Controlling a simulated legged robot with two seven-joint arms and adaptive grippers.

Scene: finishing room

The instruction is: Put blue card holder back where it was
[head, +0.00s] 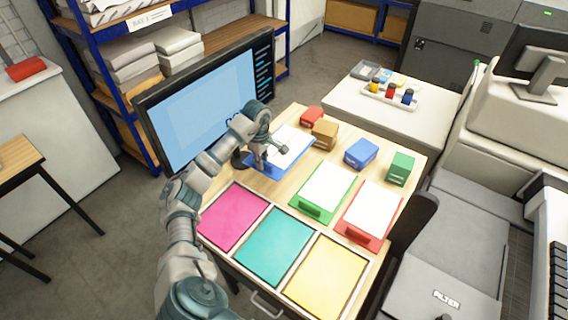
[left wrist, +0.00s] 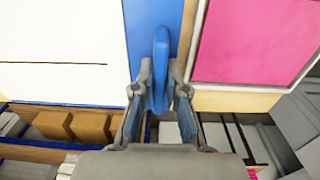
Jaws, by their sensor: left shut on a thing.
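The blue card holder (head: 263,168) is a flat blue board with a white card on it, at the back left of the wooden table by the monitor. In the left wrist view, its blue board (left wrist: 176,20) has a raised blue grip that stands between my fingers. My left gripper (head: 262,160) is shut on this grip, at the near left side of the holder. It also shows in the left wrist view (left wrist: 160,95). I cannot tell whether the holder rests on the table or is slightly lifted. My right gripper is not in view.
A green holder (head: 300,206) and a red holder (head: 352,232) lie to the right. Pink (head: 233,216), teal (head: 272,246) and yellow (head: 326,277) panels lie in front. Small red, brown, blue (head: 360,153) and green boxes stand behind. The monitor (head: 205,100) is close to my arm.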

